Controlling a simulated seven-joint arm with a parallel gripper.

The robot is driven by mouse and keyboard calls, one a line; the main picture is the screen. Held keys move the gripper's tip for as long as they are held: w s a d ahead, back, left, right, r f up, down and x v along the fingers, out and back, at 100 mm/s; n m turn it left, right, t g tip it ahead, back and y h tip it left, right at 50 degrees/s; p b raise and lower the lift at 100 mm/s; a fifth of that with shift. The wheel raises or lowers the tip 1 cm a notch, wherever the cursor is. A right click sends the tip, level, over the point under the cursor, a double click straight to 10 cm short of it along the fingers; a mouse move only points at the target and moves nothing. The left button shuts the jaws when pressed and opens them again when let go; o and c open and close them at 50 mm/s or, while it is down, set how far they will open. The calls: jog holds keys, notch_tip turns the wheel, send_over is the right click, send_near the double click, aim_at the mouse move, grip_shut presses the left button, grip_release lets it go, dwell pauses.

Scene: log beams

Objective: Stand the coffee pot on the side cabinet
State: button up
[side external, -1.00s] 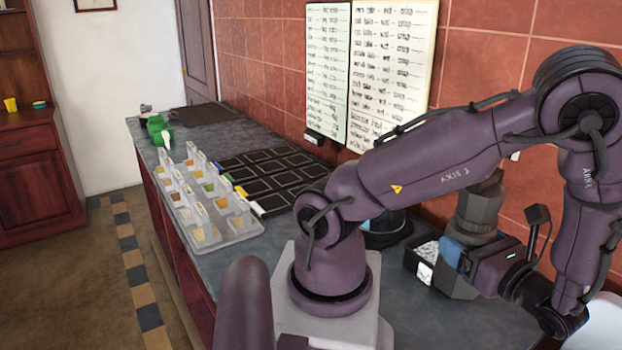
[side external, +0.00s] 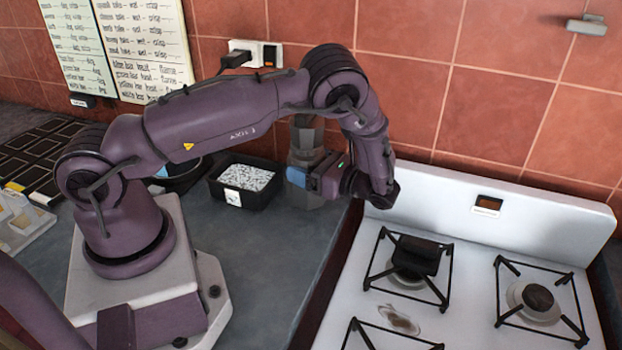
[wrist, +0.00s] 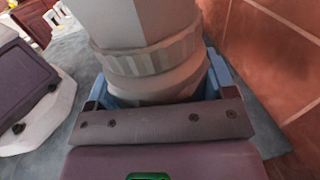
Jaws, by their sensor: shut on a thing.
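The coffee pot is a grey, faceted pot (side external: 307,135) at the back of the counter, left of the stove, upright. My gripper (side external: 305,177) is shut around its lower part. The wrist view shows the pot's grey body and ribbed collar (wrist: 150,58) between the blue fingers of my gripper (wrist: 158,88). I cannot tell whether the pot's base touches the counter. I cannot make out the side cabinet in the current views.
A black tub of pale bits (side external: 245,188) stands just left of the pot. The white stove (side external: 400,318) with black grates is on the right. The tiled wall (side external: 420,90) with a socket is close behind. Bare counter (side external: 270,255) lies in front.

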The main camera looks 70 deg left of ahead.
jog(key=shift+w+a+f, duration=0.2)
jog(key=shift+w+f, duration=0.2)
jog(key=shift+f, duration=0.1)
jog(key=shift+w+f, duration=0.15)
jog(key=shift+f, duration=1.5)
jog(key=o, duration=1)
jog(key=shift+f, duration=0.15)
jog(key=shift+c, duration=0.2)
jog(key=shift+d, duration=0.1)
jog(key=v, duration=1.1)
jog(key=shift+w+d, duration=0.25)
jog(key=shift+d, duration=0.05)
